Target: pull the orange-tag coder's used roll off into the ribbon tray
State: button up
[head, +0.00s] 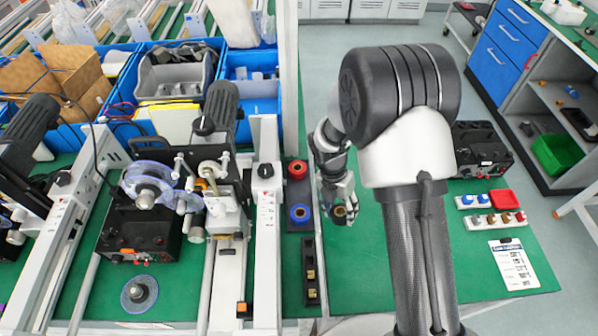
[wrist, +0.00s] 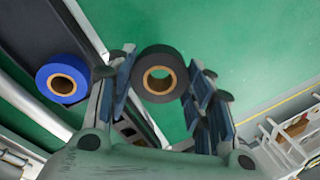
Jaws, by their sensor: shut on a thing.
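My gripper (head: 338,206) is shut on a dark roll with a tan core (head: 344,220), above the green bench, right of a dark tray. The wrist view shows this dark roll (wrist: 160,56) between both fingers. The dark tray (head: 297,222) holds a red roll (head: 297,168) and a blue roll (head: 300,213); the blue roll also shows in the wrist view (wrist: 61,80). A coder (head: 222,185) stands to the left behind a rail, by a black box (head: 150,230) with a small orange tag (head: 127,251). Clear bluish discs (head: 150,183) sit on its spindles.
A loose clear disc (head: 139,294) lies at the front left. Blue bins (head: 180,55) stand behind the coder. A narrow dark holder (head: 311,272) lies in front of the tray. A black device (head: 481,148), a red dish (head: 502,199) and a white card (head: 513,266) are at the right.

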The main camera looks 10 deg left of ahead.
aim_at(299, 194)
jog(key=w+a+y, duration=0.1)
jog(key=w+a, duration=0.1)
jog(key=a, duration=0.2)
jog(key=w+a+r+m, duration=0.1)
jog(key=w+a, duration=0.2)
jog(key=a, duration=0.2)
jog(key=w+a+r+m+t+y, duration=0.1)
jog(key=w+a, duration=0.1)
jog(key=a, duration=0.2)
jog(key=shift+w+a+r+y, duration=0.15)
jog(key=shift+w+y, duration=0.15)
jog(key=shift+f+b, duration=1.55)
jog(key=shift+f, duration=1.4)
jog(key=shift+f, duration=0.3)
jog(key=o, duration=1.1)
jog(key=shift+c, duration=0.2)
